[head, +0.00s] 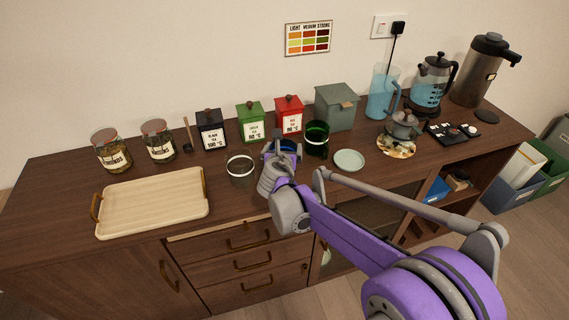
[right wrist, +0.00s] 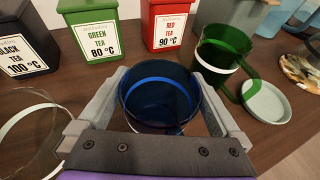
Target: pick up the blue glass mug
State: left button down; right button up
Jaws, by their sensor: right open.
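The blue glass mug (right wrist: 160,97) stands upright on the wooden sideboard. In the right wrist view it sits between the two spread fingers of my right gripper (right wrist: 160,110), one finger on each side. In the head view the blue mug (head: 270,151) is partly hidden behind my right gripper (head: 284,150). The gripper is open, and I cannot tell whether a finger touches the glass. The mug's handle is not clearly visible. My left gripper is not in view.
A green glass mug (right wrist: 220,52) stands just right of the blue one, beside a pale green saucer (head: 349,160). A clear glass (head: 241,170) stands to the left. Black, green and red tea tins (head: 289,116) stand behind. A wooden tray (head: 150,203) lies at the left.

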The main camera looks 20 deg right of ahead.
jog(key=shift+w+f, duration=0.1)
jog(key=shift+w, duration=0.1)
jog(key=c, duration=1.3)
